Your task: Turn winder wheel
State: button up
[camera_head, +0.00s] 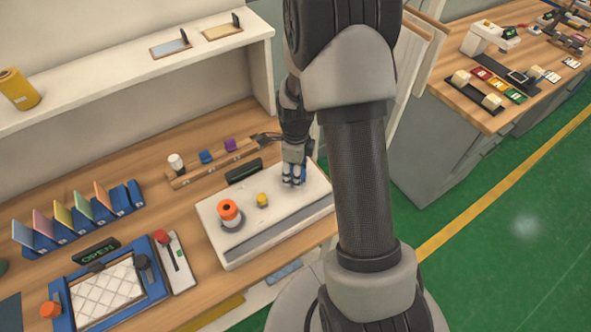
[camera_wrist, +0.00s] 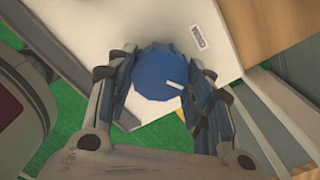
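The winder wheel is a round blue knob with a white mark on its face, centred in the wrist view (camera_wrist: 154,75). My gripper (camera_wrist: 158,82) has one finger on each side of it, and the wheel fills most of the gap. I cannot tell whether both fingers press on its rim. In the head view my gripper (camera_head: 294,178) points down at the right end of a white winder box (camera_head: 240,203), with a bit of blue between the fingertips. The fingers hide most of the wheel there.
An orange spool (camera_head: 228,208) and a small yellow knob (camera_head: 262,199) stand on the same box to the left. A wooden rack (camera_head: 190,178) with small coloured items lies behind. A blue frame (camera_head: 108,290) is at the front left. The green floor is open at right.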

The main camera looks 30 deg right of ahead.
jog(key=o, duration=0.4)
jog(key=shift+o, duration=0.2)
notch_tip(320, 180, up, 12)
dwell(0.5)
jog(key=s+a+r+n+t+b, duration=0.1)
jog(key=s+a+r+n, duration=0.2)
jog(key=r+n, duration=0.25)
jog(key=s+a+r+n+t, duration=0.1)
jog(key=s+a+r+n, duration=0.3)
jog(key=r+n, duration=0.15)
jog(key=s+a+r+n+t, duration=0.1)
jog(key=s+a+n, duration=0.1)
jog(key=s+n, duration=0.4)
jog(key=s+a+r+n+t+b, duration=0.1)
jog(key=s+a+n, duration=0.2)
jog(key=s+n, duration=0.3)
jog(key=n, duration=0.4)
jog(key=shift+s+a+r+t, duration=0.2)
jog(key=shift+s+r+t, duration=0.1)
jog(key=shift+r, duration=0.1)
